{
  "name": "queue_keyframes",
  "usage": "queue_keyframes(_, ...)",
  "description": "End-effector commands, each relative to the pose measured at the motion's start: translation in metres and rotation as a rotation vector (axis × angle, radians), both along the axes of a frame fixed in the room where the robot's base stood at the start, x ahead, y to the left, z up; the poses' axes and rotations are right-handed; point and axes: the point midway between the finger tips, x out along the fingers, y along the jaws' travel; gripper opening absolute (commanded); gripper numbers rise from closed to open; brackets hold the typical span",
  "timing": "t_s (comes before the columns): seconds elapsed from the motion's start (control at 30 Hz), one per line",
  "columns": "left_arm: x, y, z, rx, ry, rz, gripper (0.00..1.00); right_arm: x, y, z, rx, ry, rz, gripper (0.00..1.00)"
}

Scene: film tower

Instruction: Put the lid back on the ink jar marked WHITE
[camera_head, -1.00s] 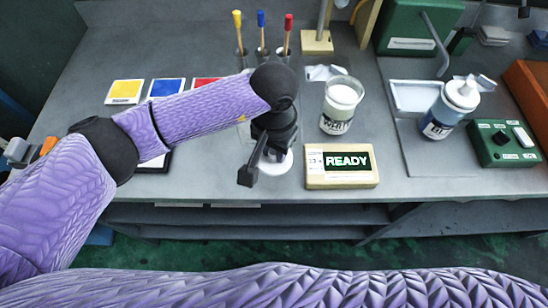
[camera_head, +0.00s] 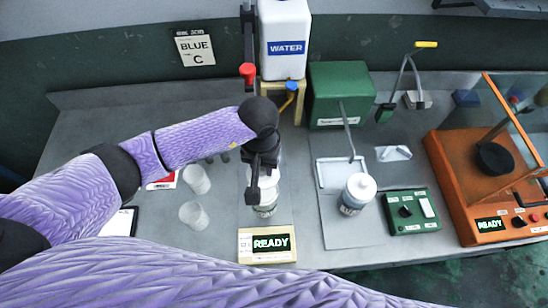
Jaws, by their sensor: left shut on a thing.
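The ink jar (camera_head: 265,209) stands on the grey bench behind the READY sign, with its upper part largely covered by my gripper. Its label is too small to read in this view. My left gripper (camera_head: 262,183) points down over the jar's top and is shut on the white lid (camera_head: 270,181), which shows only in part between the dark fingers. The lid is at or just above the jar's mouth; I cannot tell whether they touch. My right gripper is not in view.
The READY sign (camera_head: 266,244) stands in front of the jar. Two translucent cups (camera_head: 195,179) (camera_head: 193,215) are to its left. A white-topped blue-labelled bottle (camera_head: 357,193), green control box (camera_head: 411,211) and orange machine (camera_head: 470,190) are to the right. A water tank (camera_head: 285,40) stands behind.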

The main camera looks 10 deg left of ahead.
Motion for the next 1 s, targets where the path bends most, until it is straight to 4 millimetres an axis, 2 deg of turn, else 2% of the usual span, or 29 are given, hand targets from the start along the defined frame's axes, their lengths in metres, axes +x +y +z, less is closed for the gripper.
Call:
queue_keyframes(0.27,0.000,-0.001,-0.030,-0.001,0.002,-0.001,0.00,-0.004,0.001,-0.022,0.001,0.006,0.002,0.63)
queue_keyframes(0.5,0.000,0.000,-0.061,0.000,0.000,-0.002,0.00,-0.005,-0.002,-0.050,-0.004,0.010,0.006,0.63)
queue_keyframes(1.0,0.000,-0.001,-0.063,-0.001,0.000,-0.003,0.00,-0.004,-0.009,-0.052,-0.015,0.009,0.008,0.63)
